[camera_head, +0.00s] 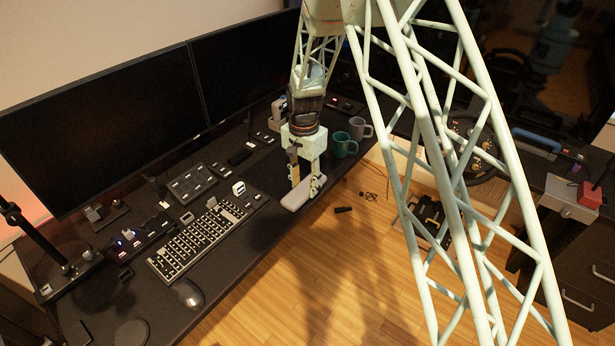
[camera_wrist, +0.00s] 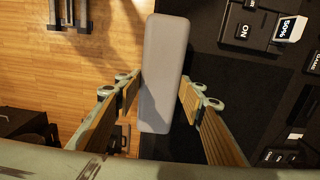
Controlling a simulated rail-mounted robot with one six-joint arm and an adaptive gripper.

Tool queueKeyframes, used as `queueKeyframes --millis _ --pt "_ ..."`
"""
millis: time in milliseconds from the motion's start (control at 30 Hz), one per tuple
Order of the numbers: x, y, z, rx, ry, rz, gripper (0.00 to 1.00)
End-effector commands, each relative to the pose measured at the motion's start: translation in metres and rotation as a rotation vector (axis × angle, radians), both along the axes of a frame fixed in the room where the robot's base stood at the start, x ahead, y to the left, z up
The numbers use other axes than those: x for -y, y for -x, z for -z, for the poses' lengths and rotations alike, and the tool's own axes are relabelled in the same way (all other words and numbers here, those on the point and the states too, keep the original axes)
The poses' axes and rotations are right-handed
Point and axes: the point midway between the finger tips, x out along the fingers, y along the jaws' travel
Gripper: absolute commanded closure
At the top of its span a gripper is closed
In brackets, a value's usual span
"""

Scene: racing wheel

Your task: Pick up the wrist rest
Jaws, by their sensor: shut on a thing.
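The wrist rest is a light grey, rounded, elongated pad. In the wrist view the wrist rest (camera_wrist: 166,70) lies between the two fingers of my gripper (camera_wrist: 157,98), long side running away from me. In the head view the wrist rest (camera_head: 297,196) is at the desk's front edge, below my gripper (camera_head: 304,180). My gripper points down and is shut on it, with the fingers at its two sides. I cannot tell clearly whether it is lifted off the desk.
A keyboard (camera_head: 203,238) and a mouse (camera_head: 187,293) lie on the black desk to the left. A green mug (camera_head: 343,145) and a grey mug (camera_head: 360,128) stand behind my gripper to the right. Two monitors (camera_head: 105,125) line the back. Wooden floor (camera_head: 330,260) lies in front.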

Motion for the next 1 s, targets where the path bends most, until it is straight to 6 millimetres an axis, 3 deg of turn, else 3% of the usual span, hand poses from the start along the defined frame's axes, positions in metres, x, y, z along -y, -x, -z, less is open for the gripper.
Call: queueKeyframes --millis 300,1000 --pt "-0.003 0.025 -0.003 0.0 0.0 0.001 0.77" --pt "-0.004 0.027 -0.003 0.0 0.0 0.001 0.77"
